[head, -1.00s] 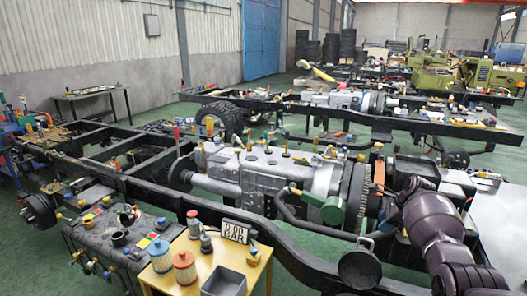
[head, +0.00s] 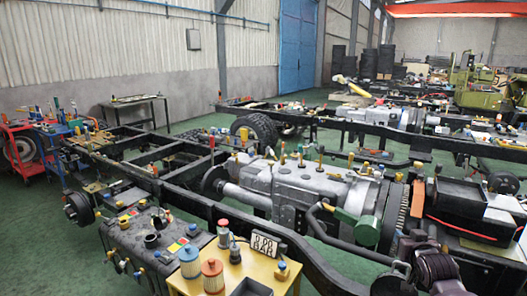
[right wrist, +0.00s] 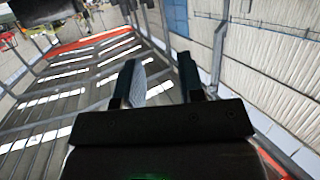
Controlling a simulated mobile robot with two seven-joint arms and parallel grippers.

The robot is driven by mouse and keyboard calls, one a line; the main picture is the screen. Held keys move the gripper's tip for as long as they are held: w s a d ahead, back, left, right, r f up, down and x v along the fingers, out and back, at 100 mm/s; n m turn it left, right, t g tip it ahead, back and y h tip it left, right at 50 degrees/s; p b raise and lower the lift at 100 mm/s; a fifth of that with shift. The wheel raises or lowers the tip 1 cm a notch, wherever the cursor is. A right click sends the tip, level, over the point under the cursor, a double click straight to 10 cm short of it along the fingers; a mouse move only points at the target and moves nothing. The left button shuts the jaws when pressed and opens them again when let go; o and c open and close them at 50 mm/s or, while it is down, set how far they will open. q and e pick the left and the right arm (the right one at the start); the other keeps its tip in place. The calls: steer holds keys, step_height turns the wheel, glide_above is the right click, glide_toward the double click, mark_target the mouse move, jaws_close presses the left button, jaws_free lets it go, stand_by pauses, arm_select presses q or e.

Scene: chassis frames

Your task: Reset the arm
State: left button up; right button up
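My right arm (head: 437,265) shows as a dark purple link at the bottom right of the head view, in front of the truck chassis. Its gripper cannot be made out there. In the right wrist view my right gripper (right wrist: 158,68) has its two fingers apart with nothing between them. Behind the fingers are the hall's roof and wall panels, far off. My left arm and left gripper are not in view.
A long truck chassis with a grey engine (head: 300,190) fills the middle. A yellow table (head: 262,270) with filters and a pressure display stands at the front. A red cart (head: 28,150) is at far left. Green floor (head: 40,235) is bare at lower left.

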steer(key=s+a+f+n+g, duration=0.1)
steer(key=s+a+f, duration=0.3)
steer(key=s+f, duration=0.3)
steer(key=s+a+f+g+y+b, duration=0.1)
steer(key=s+a+f, duration=0.3)
steer(key=s, duration=1.3)
steer(key=s+a+f+n+g, duration=0.1)
steer(key=s+a+f, duration=0.3)
steer(key=s+f, duration=0.7)
steer(key=shift+s+a+f+n+y+b, duration=0.15)
steer(key=shift+s+a+n+y+b, duration=0.2)
steer(key=shift+s, duration=0.45)
